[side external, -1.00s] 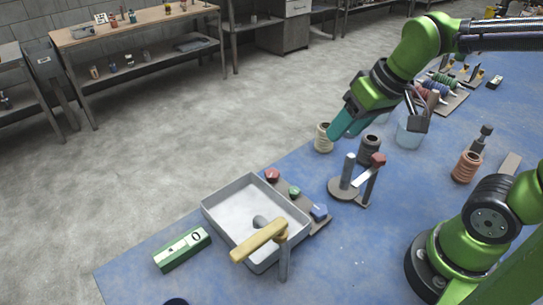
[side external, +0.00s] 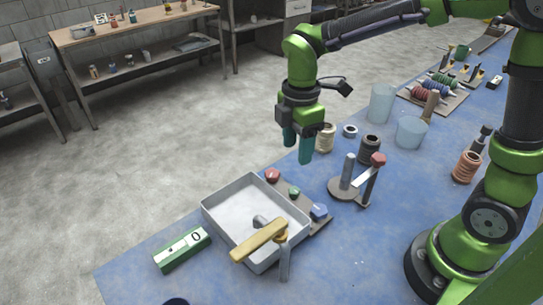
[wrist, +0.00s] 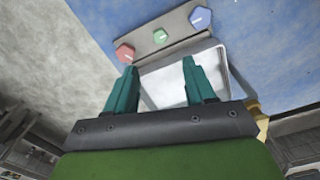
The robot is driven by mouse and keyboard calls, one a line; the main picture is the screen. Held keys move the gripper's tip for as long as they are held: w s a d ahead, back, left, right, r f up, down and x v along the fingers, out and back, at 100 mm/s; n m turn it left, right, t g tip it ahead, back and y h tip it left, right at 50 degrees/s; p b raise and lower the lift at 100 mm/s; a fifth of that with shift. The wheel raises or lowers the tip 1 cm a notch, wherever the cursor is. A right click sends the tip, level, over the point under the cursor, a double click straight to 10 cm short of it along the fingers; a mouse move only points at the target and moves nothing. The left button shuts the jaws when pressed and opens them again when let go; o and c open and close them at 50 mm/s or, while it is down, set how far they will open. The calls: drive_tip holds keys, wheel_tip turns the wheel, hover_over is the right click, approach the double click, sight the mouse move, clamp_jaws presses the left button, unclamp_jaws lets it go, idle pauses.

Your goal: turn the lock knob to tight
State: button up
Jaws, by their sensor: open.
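Three knobs stand in a row on a grey plate along the right side of a white tray (side external: 222,232): a red knob (side external: 272,175), a green knob (side external: 294,191) and a blue knob (side external: 319,211). I cannot tell which is the lock knob. In the wrist view the red (wrist: 124,53), green (wrist: 160,36) and blue (wrist: 201,17) knobs each carry a short white mark. My gripper (side external: 298,150) is open and empty, pointing down, above and apart from the red and green knobs. In the wrist view its teal fingers (wrist: 160,70) are spread, with the tray behind them.
A yellow-handled lever (side external: 258,241) reaches over the tray's front. A post stand with a red-topped lever (side external: 378,159) is right of the knobs. Spools (side external: 325,138) and clear cups (side external: 411,132) stand behind. A green box (side external: 182,249) lies left of the tray.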

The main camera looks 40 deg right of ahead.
sight(294, 190)
wheel_tip(294, 190, down, 12)
drive_tip(key=shift+f, duration=0.15)
idle(0.3)
clamp_jaws()
